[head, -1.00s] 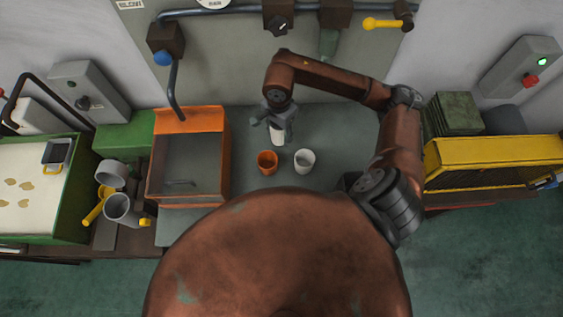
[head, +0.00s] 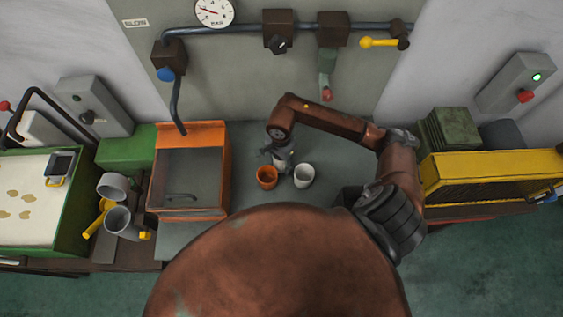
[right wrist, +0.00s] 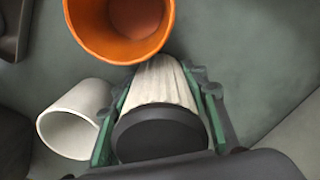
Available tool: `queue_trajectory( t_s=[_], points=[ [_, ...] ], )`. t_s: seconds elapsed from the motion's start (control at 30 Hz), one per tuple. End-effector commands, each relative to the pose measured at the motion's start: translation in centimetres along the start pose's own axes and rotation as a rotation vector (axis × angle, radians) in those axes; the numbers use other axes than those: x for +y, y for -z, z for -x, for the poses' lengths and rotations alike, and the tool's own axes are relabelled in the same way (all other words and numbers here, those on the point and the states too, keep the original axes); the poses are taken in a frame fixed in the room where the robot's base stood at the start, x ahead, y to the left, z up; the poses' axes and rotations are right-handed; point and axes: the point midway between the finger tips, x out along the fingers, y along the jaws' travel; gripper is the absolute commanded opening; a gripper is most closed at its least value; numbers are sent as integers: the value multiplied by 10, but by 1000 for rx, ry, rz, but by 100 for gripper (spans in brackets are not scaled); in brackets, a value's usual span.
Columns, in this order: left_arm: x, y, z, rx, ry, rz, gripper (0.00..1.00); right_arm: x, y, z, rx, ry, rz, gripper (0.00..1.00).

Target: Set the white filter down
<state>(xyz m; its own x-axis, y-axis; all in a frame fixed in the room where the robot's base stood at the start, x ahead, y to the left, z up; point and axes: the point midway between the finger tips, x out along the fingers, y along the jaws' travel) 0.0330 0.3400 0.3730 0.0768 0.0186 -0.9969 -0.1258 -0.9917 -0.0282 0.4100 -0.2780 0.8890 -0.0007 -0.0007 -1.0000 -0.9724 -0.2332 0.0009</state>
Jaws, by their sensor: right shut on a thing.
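The white filter (right wrist: 160,85), pleated with a dark end cap, is between the green-lined fingers of my right gripper (right wrist: 160,120) in the right wrist view. In the head view my right gripper (head: 279,157) is low over the grey worktop, just behind the two cups, and the filter (head: 282,163) is partly hidden by it. The right gripper is shut on the filter. I cannot tell whether the filter's far end touches the worktop. My left gripper is not in view.
An orange cup (head: 266,177) and a white cup (head: 303,176) stand close in front of the gripper. An orange-framed tank (head: 190,132) is to the left. A yellow-framed unit (head: 490,168) is at the right. Worktop behind the gripper (head: 240,140) is clear.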

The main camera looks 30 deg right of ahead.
Motion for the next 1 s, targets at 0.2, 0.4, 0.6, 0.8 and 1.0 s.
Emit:
queue_trajectory(
  t_s=[0.2, 0.4, 0.6, 0.8, 1.0],
  points=[
    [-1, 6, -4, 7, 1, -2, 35, 0, 0, -3, 0, -1, 1, 43],
    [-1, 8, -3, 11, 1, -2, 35, 0, 0, -2, 0, 0, 1, 57],
    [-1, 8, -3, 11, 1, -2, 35, 0, 0, -2, 0, 0, 1, 58],
    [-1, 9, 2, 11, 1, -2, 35, 0, -1, 3, -1, 0, 0, 58],
    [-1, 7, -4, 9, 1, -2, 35, -2, 1, 35, 3, 5, 3, 58]
  ],
)
